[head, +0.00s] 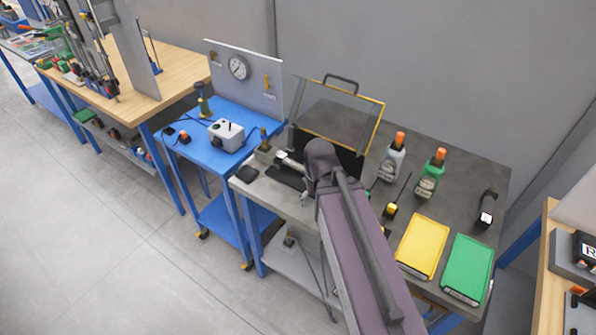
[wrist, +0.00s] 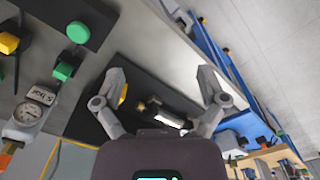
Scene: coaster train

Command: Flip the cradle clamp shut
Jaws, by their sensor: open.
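My gripper (wrist: 166,82) is open in the wrist view, its two grey fingers spread wide with nothing held between them. Beyond the fingers is a dark plate (wrist: 88,112) on the grey bench. A small fixture with a brass-coloured part and a pale bar (wrist: 165,115) shows between the fingers; it looks like the cradle clamp, but whether its clamp is up or down cannot be told. In the head view my arm covers much of this spot, and the dark plate (head: 287,178) shows only in part beside my wrist.
A clear hinged guard (head: 338,108) with a yellow edge stands behind my arm. A blue cart (head: 200,160) stands to the left.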

